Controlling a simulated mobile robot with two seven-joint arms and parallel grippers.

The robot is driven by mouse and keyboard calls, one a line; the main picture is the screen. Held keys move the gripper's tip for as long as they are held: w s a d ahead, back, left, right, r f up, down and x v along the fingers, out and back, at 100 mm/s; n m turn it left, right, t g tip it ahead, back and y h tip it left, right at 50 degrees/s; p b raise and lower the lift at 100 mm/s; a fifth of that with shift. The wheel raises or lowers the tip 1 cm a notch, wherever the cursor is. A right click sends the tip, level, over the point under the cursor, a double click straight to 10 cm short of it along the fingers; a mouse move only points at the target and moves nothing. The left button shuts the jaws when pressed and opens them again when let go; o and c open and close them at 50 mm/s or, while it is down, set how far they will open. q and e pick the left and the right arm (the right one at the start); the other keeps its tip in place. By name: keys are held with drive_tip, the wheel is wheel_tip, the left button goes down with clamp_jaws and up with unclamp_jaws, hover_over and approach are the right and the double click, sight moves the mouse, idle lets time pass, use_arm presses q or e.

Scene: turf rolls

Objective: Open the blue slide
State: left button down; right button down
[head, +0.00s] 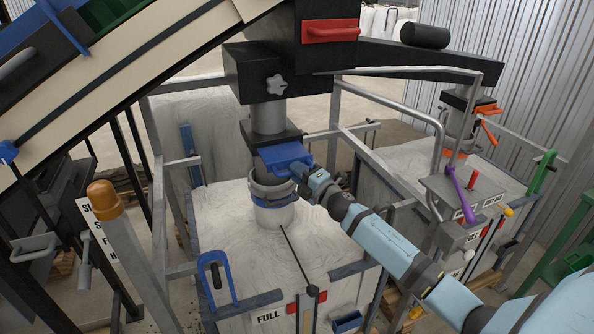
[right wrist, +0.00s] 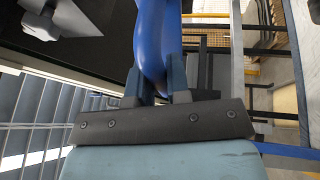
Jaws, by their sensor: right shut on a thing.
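The blue slide (head: 283,156) is a flat blue plate below the grey spout (head: 268,118), and it sticks out toward me from the black block there. My right gripper (head: 302,171) is at the slide's near end. In the right wrist view, the fingers of my right gripper (right wrist: 160,90) are shut on the blue slide's rounded handle (right wrist: 154,35). How far the slide sits inside the black block is hidden. My left gripper is not in view.
Metal frame posts surround the bag. A second spout with an orange handle (head: 487,130) and a purple lever (head: 460,193) are at the right.

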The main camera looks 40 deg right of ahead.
drive_tip(key=shift+w, duration=0.15)
drive_tip(key=c, duration=1.1)
unclamp_jaws()
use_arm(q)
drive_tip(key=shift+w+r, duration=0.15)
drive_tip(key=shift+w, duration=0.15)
use_arm(e)
drive_tip(key=shift+s+d+f, duration=0.1)
drive_tip(key=shift+s+f, duration=0.05)
drive_tip(key=shift+s, duration=0.15)
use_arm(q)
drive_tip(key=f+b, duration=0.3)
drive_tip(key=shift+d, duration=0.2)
use_arm(e)
drive_tip(key=v, duration=1.3)
drive_tip(key=shift+s, duration=0.2)
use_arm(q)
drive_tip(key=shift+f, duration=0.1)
